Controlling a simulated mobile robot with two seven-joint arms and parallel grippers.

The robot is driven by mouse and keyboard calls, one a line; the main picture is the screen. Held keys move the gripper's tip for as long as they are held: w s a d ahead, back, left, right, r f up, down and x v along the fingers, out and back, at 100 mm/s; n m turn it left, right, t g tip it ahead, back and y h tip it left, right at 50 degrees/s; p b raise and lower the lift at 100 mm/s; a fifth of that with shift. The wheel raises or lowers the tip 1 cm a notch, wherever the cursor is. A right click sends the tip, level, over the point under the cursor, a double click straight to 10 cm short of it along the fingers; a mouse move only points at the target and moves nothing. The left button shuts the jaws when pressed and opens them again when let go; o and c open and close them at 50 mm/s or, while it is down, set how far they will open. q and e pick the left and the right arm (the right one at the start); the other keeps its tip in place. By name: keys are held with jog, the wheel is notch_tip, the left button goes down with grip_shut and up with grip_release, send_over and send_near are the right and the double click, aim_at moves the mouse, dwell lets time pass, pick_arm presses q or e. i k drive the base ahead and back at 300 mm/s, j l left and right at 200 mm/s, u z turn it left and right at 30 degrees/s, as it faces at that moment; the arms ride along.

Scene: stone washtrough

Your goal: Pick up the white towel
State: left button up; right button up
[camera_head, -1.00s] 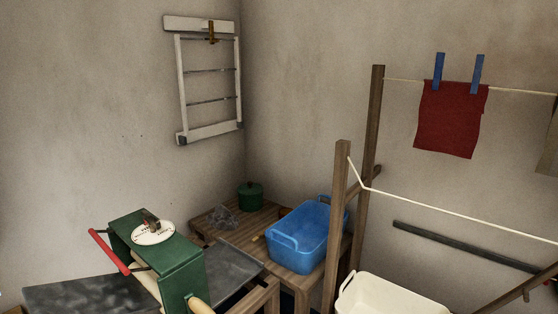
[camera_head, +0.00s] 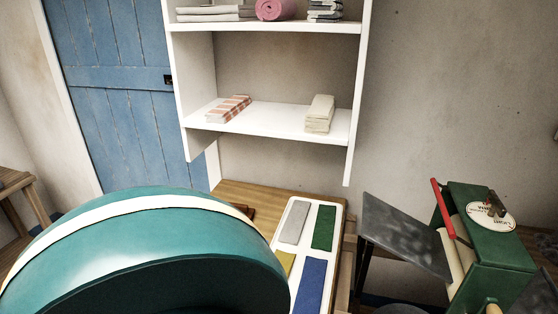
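A folded off-white towel (camera_head: 320,113) lies on the right part of the lower board of the white wall shelf (camera_head: 268,122). It looks like a small stacked bundle with its end facing me. A folded orange-and-white striped cloth (camera_head: 228,108) lies on the same board to its left, with bare board between them. Another pale folded stack (camera_head: 215,12) is on the upper board at the left, partly cut off by the top edge of the picture. Neither of my grippers is in view.
A large teal rounded body with a cream band (camera_head: 150,245) fills the lower left foreground. Below the shelf, a white tray (camera_head: 334,212) holds coloured pieces. A green wringer (camera_head: 472,240) stands right. A pink roll (camera_head: 275,9) and a striped stack (camera_head: 325,10) are on the upper board.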

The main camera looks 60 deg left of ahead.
aim_at(292, 230)
jog(key=u, duration=1.85)
